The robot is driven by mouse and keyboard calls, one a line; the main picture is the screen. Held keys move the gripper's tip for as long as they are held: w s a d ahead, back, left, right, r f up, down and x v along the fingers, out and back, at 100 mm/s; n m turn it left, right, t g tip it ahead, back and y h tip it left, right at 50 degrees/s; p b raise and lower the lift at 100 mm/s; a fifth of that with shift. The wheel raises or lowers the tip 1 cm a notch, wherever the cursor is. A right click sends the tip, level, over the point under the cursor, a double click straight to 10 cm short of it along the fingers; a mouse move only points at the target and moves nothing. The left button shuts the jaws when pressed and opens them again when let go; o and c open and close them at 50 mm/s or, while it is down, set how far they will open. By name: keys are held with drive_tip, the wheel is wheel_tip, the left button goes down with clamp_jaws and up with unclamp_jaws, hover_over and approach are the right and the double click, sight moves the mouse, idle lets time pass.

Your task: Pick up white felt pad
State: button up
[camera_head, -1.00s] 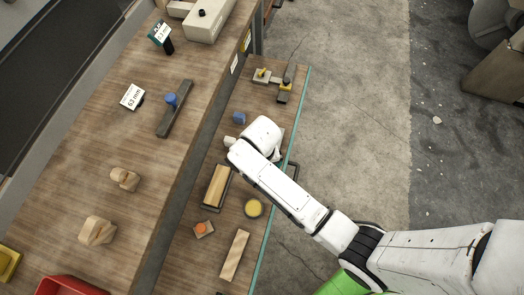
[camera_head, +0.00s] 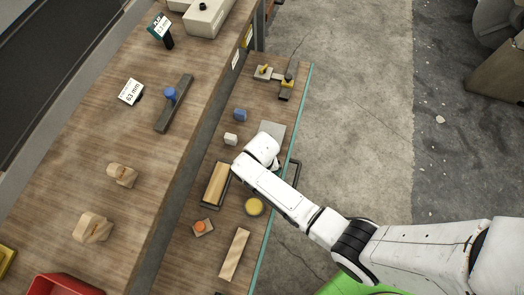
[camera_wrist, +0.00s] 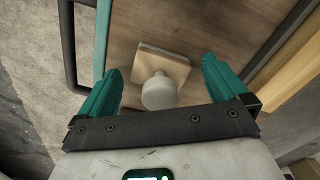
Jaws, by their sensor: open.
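In the wrist view, a square, pale flat pad (camera_wrist: 172,63) with a white round knob (camera_wrist: 158,92) on it lies on the wooden bench top; I take it for the white felt pad. My gripper (camera_wrist: 163,76) is open, its two teal fingers spread to the left and right of the knob. The fingers are apart from the knob and hold nothing; the height between them and the pad is hard to tell. In the head view my arm hides this pad and the fingers.
A wooden block (camera_head: 216,184) in a black frame and a black handle (camera_head: 297,172) flank the spot. A yellow disc (camera_head: 254,207), an orange-knobbed pad (camera_head: 202,228), a white block (camera_head: 231,139), a blue block (camera_head: 240,114) and a grey plate (camera_head: 273,130) lie near. The teal edge bounds the bench.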

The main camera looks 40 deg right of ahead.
drive_tip(key=c, duration=1.1)
drive_tip(key=shift+o, duration=0.2)
drive_tip(key=shift+r, duration=0.45)
wheel_tip(320, 180, up, 2)
drive_tip(key=shift+r+p, duration=0.2)
drive_tip(key=shift+p, duration=0.35)
drive_tip(key=s+r+p, duration=0.2)
drive_tip(key=s+r, duration=0.7)
drive_tip(key=s, duration=0.5)
drive_tip(key=shift+r, duration=0.4)
drive_tip(key=shift+d, duration=0.1)
